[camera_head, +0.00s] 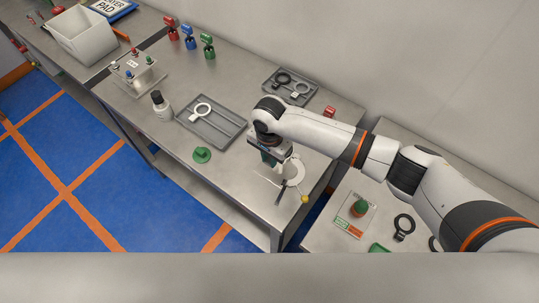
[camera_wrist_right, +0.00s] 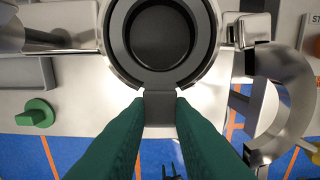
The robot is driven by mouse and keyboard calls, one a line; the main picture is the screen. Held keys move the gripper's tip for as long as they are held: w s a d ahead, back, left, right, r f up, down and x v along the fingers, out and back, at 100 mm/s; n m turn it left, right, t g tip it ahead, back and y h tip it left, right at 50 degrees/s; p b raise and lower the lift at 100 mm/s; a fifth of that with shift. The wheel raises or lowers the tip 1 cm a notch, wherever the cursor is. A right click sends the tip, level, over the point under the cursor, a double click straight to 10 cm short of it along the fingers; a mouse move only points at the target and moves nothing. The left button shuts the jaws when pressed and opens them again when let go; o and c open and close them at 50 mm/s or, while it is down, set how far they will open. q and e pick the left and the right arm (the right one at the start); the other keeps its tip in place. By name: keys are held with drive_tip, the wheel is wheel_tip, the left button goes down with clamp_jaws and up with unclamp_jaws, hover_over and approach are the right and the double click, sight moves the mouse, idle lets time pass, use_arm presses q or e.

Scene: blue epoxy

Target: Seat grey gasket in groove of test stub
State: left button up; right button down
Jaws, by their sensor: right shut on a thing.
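My right gripper (camera_head: 269,158) is over the right part of the bench. Its green fingers, seen in the wrist view (camera_wrist_right: 160,104), are shut on the square tab of the dark grey ring gasket (camera_wrist_right: 158,95). The gasket's ring lies over the round, shiny metal rim of the test stub (camera_wrist_right: 214,66), roughly centred on it. I cannot tell whether it rests in the groove or is a little above. An open, curved metal clamp (camera_wrist_right: 285,125) stands to the right of the stub; it also shows in the head view (camera_head: 296,171). My left gripper is out of view.
A grey tray (camera_head: 222,126) holds a pale ring. A rear tray (camera_head: 272,87) holds a dark and a pale ring. A green knob-like part (camera_head: 202,155), a bottle (camera_head: 161,106) and a fixture block (camera_head: 138,77) stand left. A lower right surface (camera_head: 330,237) holds dark rings.

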drive_tip(key=shift+f, duration=0.3)
drive_tip(key=c, duration=1.2)
unclamp_jaws()
wheel_tip(320, 180, up, 2)
drive_tip(key=shift+r+p, duration=0.25)
drive_tip(key=shift+p, duration=0.3)
drive_tip(key=shift+r, duration=1.25)
